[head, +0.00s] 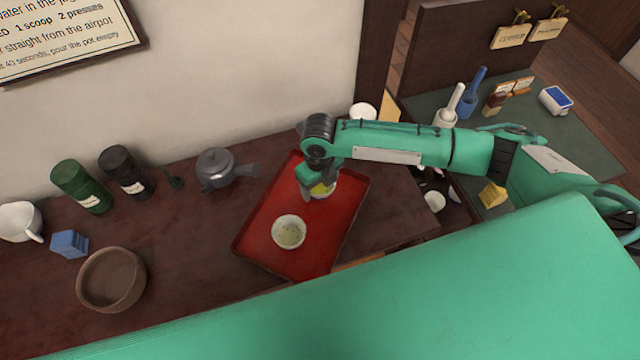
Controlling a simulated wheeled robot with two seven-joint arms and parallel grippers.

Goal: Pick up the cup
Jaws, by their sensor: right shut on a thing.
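A red tray (268,205) lies on the dark wooden counter. A pale cup (289,233) with greenish contents and dark specks stands upright on the tray, apart from the gripper. My right gripper (316,184) reaches down over the tray's far right part and is shut on a second pale cup (324,191) with yellow-green showing in it. The gripper hides much of this cup, and I cannot tell whether it touches the tray. My left gripper is not in view.
A grey teapot (216,168) stands left of the tray. Further left are a green canister (82,186), a black canister (125,172), a brown bowl (111,280), a blue block (69,244) and a white jug (19,222). A white cup (362,112) stands behind my right arm.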

